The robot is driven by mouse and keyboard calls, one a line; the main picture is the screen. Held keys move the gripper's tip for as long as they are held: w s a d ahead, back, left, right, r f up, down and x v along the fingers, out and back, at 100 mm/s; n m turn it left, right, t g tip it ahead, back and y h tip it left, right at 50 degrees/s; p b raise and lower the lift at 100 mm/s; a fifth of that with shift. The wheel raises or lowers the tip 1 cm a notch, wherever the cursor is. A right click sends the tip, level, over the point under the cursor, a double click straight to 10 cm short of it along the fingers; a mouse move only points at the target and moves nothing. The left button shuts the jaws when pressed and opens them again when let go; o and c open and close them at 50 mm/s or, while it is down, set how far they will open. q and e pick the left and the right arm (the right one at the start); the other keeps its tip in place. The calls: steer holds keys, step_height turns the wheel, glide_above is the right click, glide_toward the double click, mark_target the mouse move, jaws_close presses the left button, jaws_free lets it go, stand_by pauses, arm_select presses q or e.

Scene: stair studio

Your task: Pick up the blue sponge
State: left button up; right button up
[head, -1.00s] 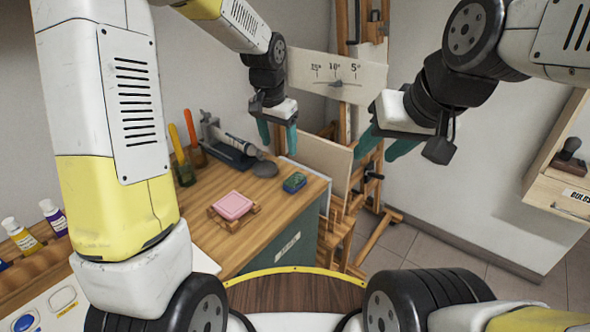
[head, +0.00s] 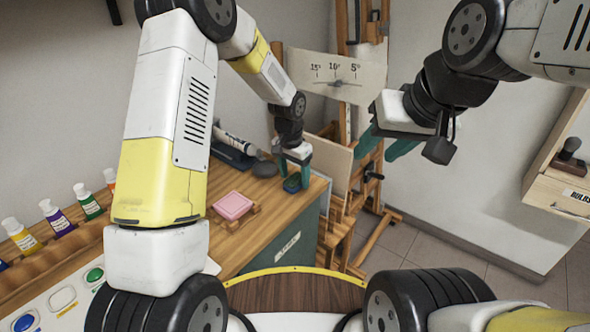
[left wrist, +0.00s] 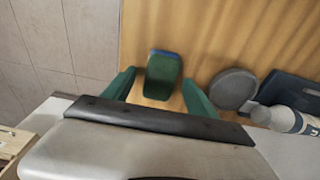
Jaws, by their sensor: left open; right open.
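The blue sponge (head: 291,185) lies on the wooden worktop near its right edge, partly hidden by my left gripper (head: 293,178). In the left wrist view the sponge (left wrist: 162,72) shows a green face and a blue edge. My left gripper (left wrist: 158,84) is open, pointing down, with one finger on each side of the sponge's near end. I see a gap on both sides, and no clear contact. My right gripper (head: 380,152) is open and empty, raised in the air to the right of the worktop.
A pink block on a small wooden rack (head: 233,206) sits left of the sponge. A round grey disc (left wrist: 233,88) and a dark tray with a tube (left wrist: 290,112) lie close by. An easel (head: 345,200) stands beyond the worktop's right edge. Paint bottles (head: 60,220) stand at left.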

mark_target(296, 179)
arm_select(q)
steer(key=shift+f, duration=0.1)
steer(key=shift+c, duration=0.5)
steer(key=c, duration=1.3)
steer(key=shift+r, duration=0.45)
steer(key=r, duration=0.3)
steer(key=shift+s, duration=0.2)
steer(key=s, duration=1)
steer(key=s+r, duration=0.1)
steer(key=s, duration=0.4)
steer(key=shift+s+r, duration=0.1)
steer(key=shift+s, duration=0.2)
